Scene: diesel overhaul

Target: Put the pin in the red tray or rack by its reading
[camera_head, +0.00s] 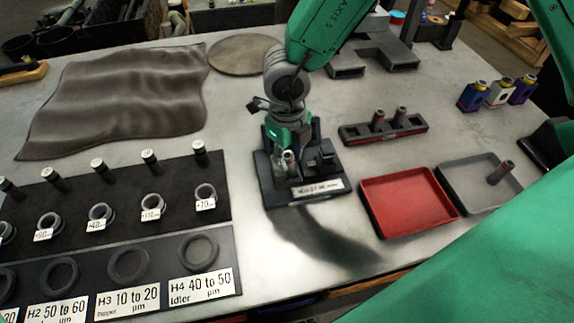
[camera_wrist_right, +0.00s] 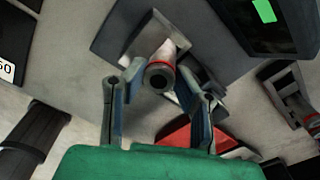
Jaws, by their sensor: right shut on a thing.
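My right gripper (camera_head: 288,148) reaches down over a dark measuring stand (camera_head: 268,182) with a white label whose reading is too small to be sure of. It is shut on a pin (camera_head: 290,158) at the stand. In the wrist view, the red-banded pin (camera_wrist_right: 160,76) shows end-on between the fingers (camera_wrist_right: 162,82), by a V-shaped block. I cannot tell whether the pin rests on it. The red tray (camera_head: 407,202) is empty, right of the stand. My left gripper is out of view.
A grey tray (camera_head: 465,172) beside the red one holds one standing pin (camera_head: 501,171). Labelled boards with rings and plugs (camera_head: 135,215) fill the left front. A dark cloth (camera_head: 120,95), a round plate (camera_head: 240,54) and small bottles (camera_head: 498,92) lie farther back.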

